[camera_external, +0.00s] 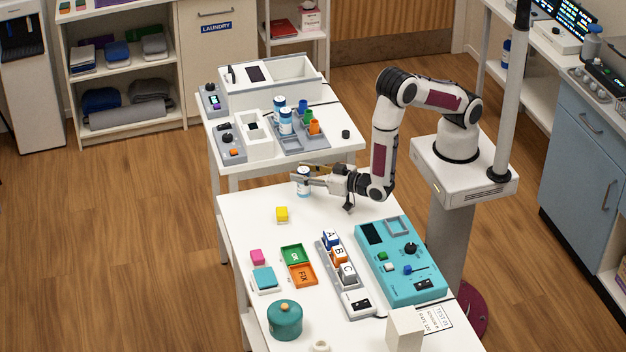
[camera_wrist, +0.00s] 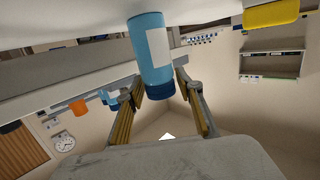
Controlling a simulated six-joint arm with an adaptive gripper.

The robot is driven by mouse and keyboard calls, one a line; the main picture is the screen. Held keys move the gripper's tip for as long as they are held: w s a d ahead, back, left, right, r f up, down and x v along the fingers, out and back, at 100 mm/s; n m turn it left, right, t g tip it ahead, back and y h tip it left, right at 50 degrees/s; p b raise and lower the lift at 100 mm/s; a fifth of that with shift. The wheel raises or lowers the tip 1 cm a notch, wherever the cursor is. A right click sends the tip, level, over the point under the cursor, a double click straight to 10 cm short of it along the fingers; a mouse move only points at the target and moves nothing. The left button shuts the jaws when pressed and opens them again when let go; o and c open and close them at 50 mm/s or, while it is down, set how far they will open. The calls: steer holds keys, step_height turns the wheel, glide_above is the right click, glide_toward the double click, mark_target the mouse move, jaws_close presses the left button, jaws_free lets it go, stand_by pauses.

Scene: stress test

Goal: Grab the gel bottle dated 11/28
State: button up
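A blue and white bottle (camera_external: 303,185) stands upright near the far edge of the front white table. In the wrist view, which is upside down, it shows a white label and blue cap (camera_wrist: 152,50); no date is readable. My gripper (camera_external: 308,175) is at this bottle from the right, and in the wrist view its fingers (camera_wrist: 160,84) are on either side near the cap, with small gaps seeming to show. Two similar blue and white bottles (camera_external: 286,121) (camera_external: 279,104) stand on the rear table; their labels are too small to read.
The rear table also holds a grey rack with coloured cups (camera_external: 314,127) and white bins (camera_external: 290,75). A yellow block (camera_external: 282,214), green and orange trays (camera_external: 299,263), a lettered block rack (camera_external: 340,270), a teal panel (camera_external: 400,260) and a teal pot (camera_external: 285,320) occupy the front table.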

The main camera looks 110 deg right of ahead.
steer(key=c, duration=0.7)
steer(key=shift+o, duration=0.2)
steer(key=shift+r, duration=0.2)
steer(key=shift+r, duration=4.8)
